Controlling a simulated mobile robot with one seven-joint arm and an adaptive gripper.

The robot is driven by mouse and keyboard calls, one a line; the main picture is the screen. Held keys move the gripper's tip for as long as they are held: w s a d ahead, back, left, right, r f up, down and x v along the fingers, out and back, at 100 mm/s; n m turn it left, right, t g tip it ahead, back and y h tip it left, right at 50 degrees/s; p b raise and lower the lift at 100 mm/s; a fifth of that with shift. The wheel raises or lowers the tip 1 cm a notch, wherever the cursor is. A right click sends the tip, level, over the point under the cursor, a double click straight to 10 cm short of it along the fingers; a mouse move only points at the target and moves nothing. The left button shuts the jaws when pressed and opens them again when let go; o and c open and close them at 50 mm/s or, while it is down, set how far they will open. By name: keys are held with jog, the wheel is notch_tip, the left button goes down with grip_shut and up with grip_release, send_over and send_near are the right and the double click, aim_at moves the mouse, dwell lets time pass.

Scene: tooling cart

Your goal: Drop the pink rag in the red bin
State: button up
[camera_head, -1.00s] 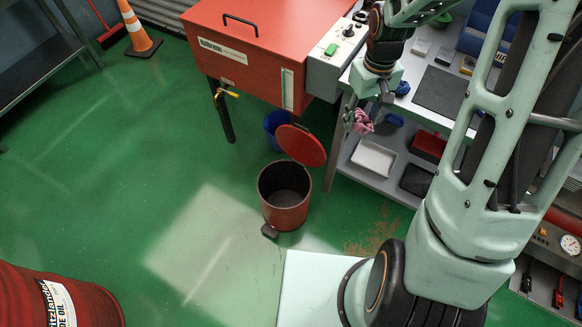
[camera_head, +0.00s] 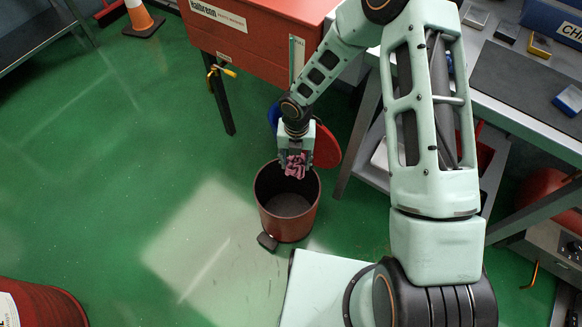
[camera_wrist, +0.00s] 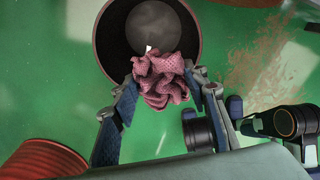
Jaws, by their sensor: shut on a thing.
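The pink rag (camera_head: 296,163) is crumpled and held in my gripper (camera_head: 295,158), at the back of the red bin's mouth in the head view. My gripper's fingers are shut on the rag, which also shows between them in the wrist view (camera_wrist: 163,78). The red bin (camera_head: 290,222) stands upright on the floor with its mouth open. Its round red lid (camera_head: 327,148) is tipped back, partly hidden by my gripper. In the wrist view the bin's dark inside (camera_wrist: 115,45) lies beyond the rag, and the rag overlaps its near rim. No other rag shows inside.
A red cabinet (camera_head: 262,40) stands behind the bin, with a blue bin (camera_head: 273,115) by its leg. A grey cart (camera_head: 500,108) with tools is at the right. A red barrel (camera_head: 40,300) is at the lower left. Green floor left of the bin is clear.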

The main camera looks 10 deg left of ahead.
jog(key=f+n, duration=0.1)
jog(key=a+f+n+b, duration=0.1)
jog(key=a+f+n, duration=0.1)
jog(key=f, duration=0.1)
jog(key=shift+s, duration=0.25)
notch_tip(320, 180, down, 10)
jog(key=b, duration=0.9)
jog(key=o, duration=1.3)
notch_tip(320, 180, up, 12)
